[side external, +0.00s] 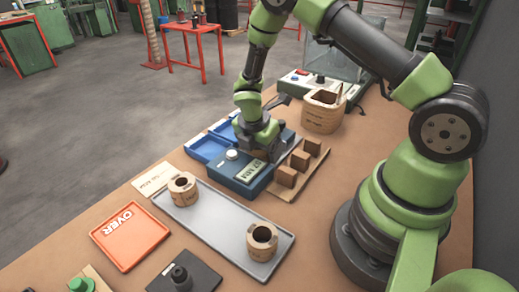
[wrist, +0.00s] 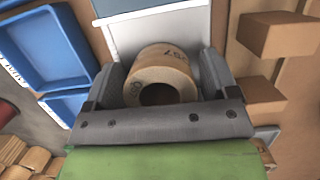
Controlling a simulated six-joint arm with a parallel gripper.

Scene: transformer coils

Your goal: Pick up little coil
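A small tan ring-shaped coil (wrist: 172,62) with dark markings lies between the two fingers of my gripper (wrist: 165,88) in the wrist view. The fingers flank it closely and appear to touch both sides. In the side view my gripper (side external: 257,148) points down over the blue device with a display (side external: 242,172), and the coil there is mostly hidden. I cannot tell whether the coil rests on the device. Two other small coils, one at the left (side external: 183,188) and one at the right (side external: 262,241), stand upright on a grey tray (side external: 215,225).
A larger coil (side external: 323,112) stands behind the device. Wooden blocks (side external: 287,177) sit on a board close to the right of my gripper. Blue bins (side external: 207,148) lie on the left. An orange tray (side external: 130,236) and a dark plate (side external: 205,275) are near the front.

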